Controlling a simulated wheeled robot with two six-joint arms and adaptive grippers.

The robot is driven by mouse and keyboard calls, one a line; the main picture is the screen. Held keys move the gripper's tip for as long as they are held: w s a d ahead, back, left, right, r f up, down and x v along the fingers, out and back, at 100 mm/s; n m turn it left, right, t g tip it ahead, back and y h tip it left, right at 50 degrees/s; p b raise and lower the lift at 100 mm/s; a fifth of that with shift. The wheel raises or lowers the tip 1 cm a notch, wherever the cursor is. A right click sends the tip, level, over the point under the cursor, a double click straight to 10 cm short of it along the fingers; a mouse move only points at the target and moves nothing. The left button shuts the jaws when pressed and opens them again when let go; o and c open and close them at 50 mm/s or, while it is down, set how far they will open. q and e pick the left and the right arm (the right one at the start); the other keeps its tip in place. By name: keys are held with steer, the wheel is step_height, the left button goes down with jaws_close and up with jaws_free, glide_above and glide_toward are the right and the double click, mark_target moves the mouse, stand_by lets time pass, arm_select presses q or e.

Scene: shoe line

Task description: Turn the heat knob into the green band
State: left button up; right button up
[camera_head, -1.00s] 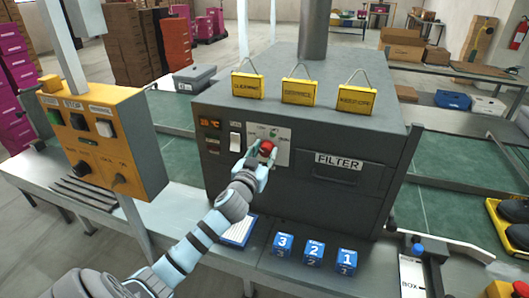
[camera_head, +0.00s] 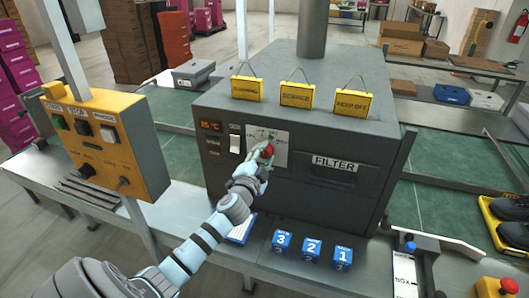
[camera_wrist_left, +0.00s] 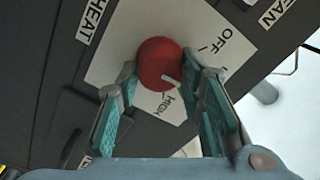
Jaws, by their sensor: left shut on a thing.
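The red heat knob (camera_head: 267,152) sits on a pale dial plate (camera_head: 282,150) on the front of the dark oven. In the left wrist view the knob (camera_wrist_left: 158,62) has a white pointer mark aimed down and right, between the OFF and HIGH labels, nearer HIGH. My left gripper (camera_head: 261,158) is shut on the knob, with one fingertip on each side of it in the wrist view (camera_wrist_left: 163,82). My right gripper is not in view.
A white rocker switch (camera_head: 235,143) and an orange display (camera_head: 210,127) are left of the dial. The FILTER drawer (camera_head: 333,175) is on its right. A yellow control box (camera_head: 105,145) is at the left.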

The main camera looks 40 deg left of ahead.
arm_select(q)
steer(key=shift+m+p, duration=0.65)
steer(key=shift+m, duration=1.65)
steer(key=o, duration=0.9)
steer(key=shift+o, duration=1.3)
steer(key=shift+w+f, duration=0.1)
steer(key=shift+w, duration=0.05)
steer(key=v, duration=1.2)
